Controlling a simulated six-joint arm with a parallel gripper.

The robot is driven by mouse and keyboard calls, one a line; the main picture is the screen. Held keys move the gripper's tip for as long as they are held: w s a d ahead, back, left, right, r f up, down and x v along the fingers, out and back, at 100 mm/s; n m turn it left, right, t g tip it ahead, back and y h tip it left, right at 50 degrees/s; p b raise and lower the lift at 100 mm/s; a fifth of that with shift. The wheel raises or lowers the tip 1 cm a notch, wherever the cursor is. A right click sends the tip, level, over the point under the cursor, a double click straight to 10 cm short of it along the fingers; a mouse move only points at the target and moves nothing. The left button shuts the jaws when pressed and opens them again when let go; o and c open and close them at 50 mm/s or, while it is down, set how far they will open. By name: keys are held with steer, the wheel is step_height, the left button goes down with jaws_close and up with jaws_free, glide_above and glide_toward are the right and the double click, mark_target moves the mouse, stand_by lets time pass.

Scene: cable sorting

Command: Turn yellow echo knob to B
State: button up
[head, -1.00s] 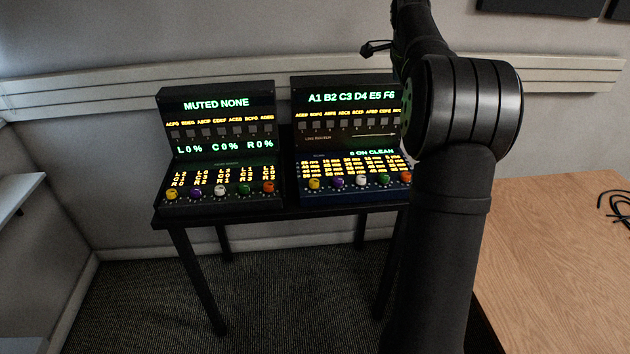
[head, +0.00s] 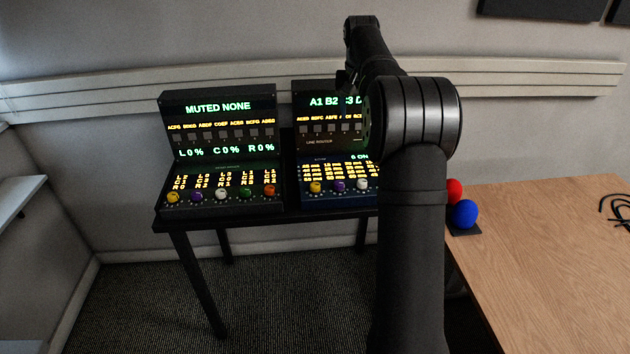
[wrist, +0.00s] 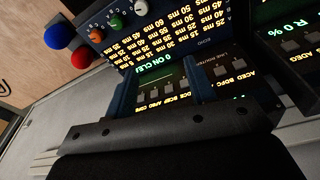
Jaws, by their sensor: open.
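The yellow knob (head: 315,187) is at the left end of the knob row on the lower face of the right-hand device (head: 310,199). Rows of yellow values in "ms" sit above the knobs, and a green "0 ON CLEAN" readout shows above them in the wrist view. The yellow knob is outside the wrist view. There, my gripper (wrist: 160,80) is open and empty, its two fingers spread in front of the device's upper panel. The wrist view also shows the orange (wrist: 95,36), green (wrist: 115,22) and white (wrist: 140,6) knobs. Which letter the yellow knob points at is too small to read.
A purple knob (head: 339,187) sits close right of the yellow one. The left-hand device (head: 220,200) has its own yellow knob (head: 172,197). Both devices stand on a black table (head: 230,221). A red ball (head: 454,191) and blue ball (head: 465,213) sit on the wooden table (head: 540,260).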

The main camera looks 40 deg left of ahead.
mark_target(315, 184)
steer(key=s+a+f+n+g+h, duration=0.15)
steer(key=s+a+f+n, duration=0.5)
steer(key=n, duration=0.85)
steer(key=shift+g+y, duration=0.25)
steer(key=shift+g, duration=0.1)
steer(key=f, duration=0.5)
steer(key=s+f, duration=0.1)
steer(key=f, duration=0.4)
steer(key=s+f, duration=0.1)
steer(key=f, duration=0.4)
steer(key=shift+a+f, duration=0.35)
steer(key=c, duration=1)
